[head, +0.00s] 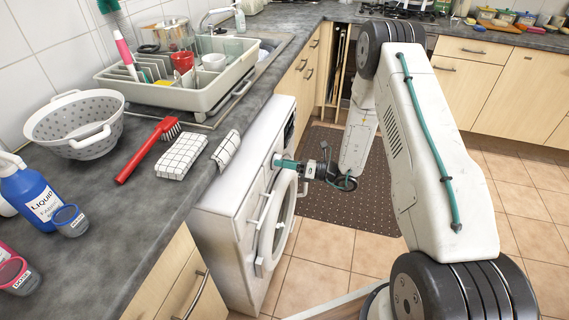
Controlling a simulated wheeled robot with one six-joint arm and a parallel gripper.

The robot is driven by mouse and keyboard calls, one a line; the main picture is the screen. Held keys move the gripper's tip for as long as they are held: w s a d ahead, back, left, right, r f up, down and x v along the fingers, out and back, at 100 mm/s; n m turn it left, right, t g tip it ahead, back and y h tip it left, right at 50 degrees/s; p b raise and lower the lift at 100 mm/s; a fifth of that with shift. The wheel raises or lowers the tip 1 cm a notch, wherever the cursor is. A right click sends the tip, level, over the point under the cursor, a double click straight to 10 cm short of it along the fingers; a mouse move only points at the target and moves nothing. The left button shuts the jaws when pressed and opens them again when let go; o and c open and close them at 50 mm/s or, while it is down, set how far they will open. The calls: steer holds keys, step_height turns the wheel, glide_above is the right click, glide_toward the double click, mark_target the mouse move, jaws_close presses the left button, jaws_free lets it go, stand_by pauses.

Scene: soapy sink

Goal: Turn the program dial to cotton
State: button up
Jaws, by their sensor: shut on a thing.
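The white washing machine (240,195) stands under the counter, its round door (268,235) facing right. My gripper (279,161), with teal fingers, reaches in from the right to the upper front of the machine, above the door. It is shut on the program dial at the control panel. The dial itself is hidden behind the fingers, and its setting and markings cannot be read from here.
The grey counter (140,215) above the machine holds a colander (75,125), a red brush (145,152), checked cloths (182,157), a dish rack (200,95) and a blue liquid bottle (35,195). A dark mat (325,205) lies on the tiled floor.

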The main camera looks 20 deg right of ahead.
stand_by(0.3)
steer(key=o, duration=1)
steer(key=v, duration=0.7)
steer(key=shift+s+d, duration=0.2)
steer(key=shift+d, duration=0.2)
